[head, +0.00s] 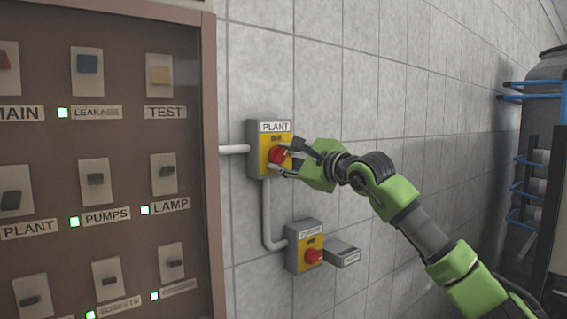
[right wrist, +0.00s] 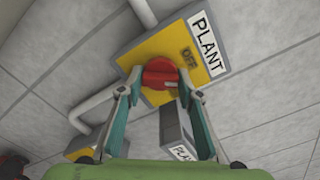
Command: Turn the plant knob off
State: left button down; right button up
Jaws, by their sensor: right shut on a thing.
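The plant knob (head: 276,155) is a red rotary knob on a yellow-faced grey box (head: 254,150) labelled PLANT, mounted on the tiled wall. My right gripper (head: 284,160) reaches it from the right and is shut on it. In the right wrist view, the red knob (right wrist: 160,73) sits between the two fingertips of my right gripper (right wrist: 160,92). The word OFF shows on the yellow face beside the knob. Part of the knob is hidden by the fingers in the head view. My left gripper is not in view.
Below is a second yellow-faced box (head: 296,261) with a red knob, and a grey labelled block (head: 343,254) beside it. Conduit (head: 267,215) joins the boxes. A brown switch panel (head: 209,160) with green lights stands left. A dark tank (head: 546,110) with blue pipes stands right.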

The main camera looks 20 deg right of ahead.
jog(key=n, duration=0.3)
jog(key=shift+n, duration=2.1)
jog(key=o, duration=1.1)
jog(key=shift+s, duration=0.1)
jog(key=v, duration=1.2)
jog(key=shift+r, duration=0.1)
